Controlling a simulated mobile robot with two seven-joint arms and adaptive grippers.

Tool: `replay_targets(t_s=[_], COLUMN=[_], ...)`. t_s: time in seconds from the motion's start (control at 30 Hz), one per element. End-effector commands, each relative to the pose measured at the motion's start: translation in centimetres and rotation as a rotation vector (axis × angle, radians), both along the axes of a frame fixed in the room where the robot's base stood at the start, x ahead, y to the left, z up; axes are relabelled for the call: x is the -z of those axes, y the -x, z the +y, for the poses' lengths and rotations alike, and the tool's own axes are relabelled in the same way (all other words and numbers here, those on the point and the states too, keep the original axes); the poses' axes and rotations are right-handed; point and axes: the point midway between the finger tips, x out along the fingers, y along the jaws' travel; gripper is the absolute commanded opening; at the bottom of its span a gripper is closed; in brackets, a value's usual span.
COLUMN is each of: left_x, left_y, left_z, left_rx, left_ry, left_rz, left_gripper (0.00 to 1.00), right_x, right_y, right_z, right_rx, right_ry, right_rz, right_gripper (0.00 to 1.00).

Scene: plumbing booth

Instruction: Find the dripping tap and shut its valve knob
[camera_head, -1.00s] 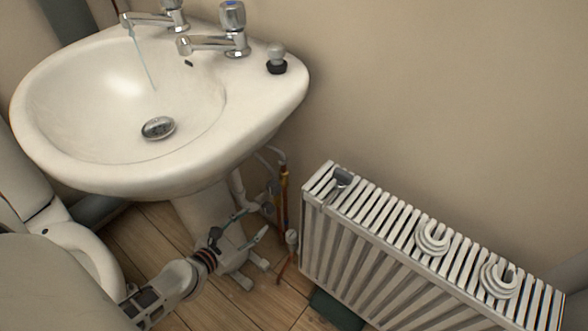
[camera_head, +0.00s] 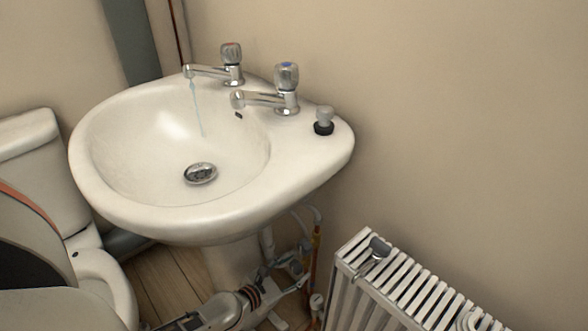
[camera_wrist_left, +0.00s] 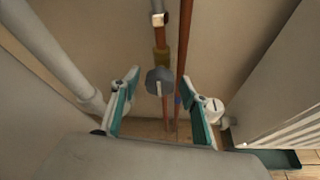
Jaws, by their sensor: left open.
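The left tap (camera_head: 215,70), with a red-marked top, has a thin water stream (camera_head: 197,108) falling from its spout into the basin. The right tap (camera_head: 272,95), blue-marked, shows no stream. My left gripper (camera_head: 283,280) is low beneath the basin, by the pipes. In the left wrist view its teal-padded jaws (camera_wrist_left: 160,90) are open. A round grey valve knob (camera_wrist_left: 158,78) shows between the fingertips, on the left of two upright pipes, below a brass fitting; I see no contact. Which pipe feeds which tap is hidden. My right gripper is not in view.
The white basin (camera_head: 105,200) overhangs the arm. A ribbed white radiator (camera_head: 395,300) stands close on the right, with a grey-headed item (camera_head: 376,250) on top. A toilet (camera_head: 105,280) is at left. A pale waste pipe (camera_wrist_left: 62,62) runs left of the jaws.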

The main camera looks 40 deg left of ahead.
Motion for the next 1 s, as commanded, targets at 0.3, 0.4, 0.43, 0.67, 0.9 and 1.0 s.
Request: replay_targets(t_s=[0.3, 0.4, 0.43, 0.67, 0.9, 1.0], left_x=[0.0, 0.0, 0.0, 0.3, 0.4, 0.4], left_y=[0.0, 0.0, 0.1, 0.2, 0.3, 0.2], left_z=[0.0, 0.0, 0.0, -0.1, -0.2, -0.1], left_rx=[0.000, 0.001, 0.000, 0.001, 0.001, 0.001], left_ry=[-0.001, -0.005, -0.009, -0.083, -0.261, -0.354], left_rz=[0.000, 0.000, -0.001, -0.003, -0.016, -0.024], left_gripper=[0.07, 0.07, 0.07, 0.07, 0.07, 0.07], right_x=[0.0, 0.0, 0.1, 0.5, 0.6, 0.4], right_y=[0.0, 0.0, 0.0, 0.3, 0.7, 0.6], right_z=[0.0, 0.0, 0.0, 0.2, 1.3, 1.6], right_rx=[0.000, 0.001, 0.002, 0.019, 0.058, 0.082], right_ry=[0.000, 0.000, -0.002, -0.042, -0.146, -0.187], right_rz=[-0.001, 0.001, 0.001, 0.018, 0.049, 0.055], right_gripper=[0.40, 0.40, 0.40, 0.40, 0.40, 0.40])
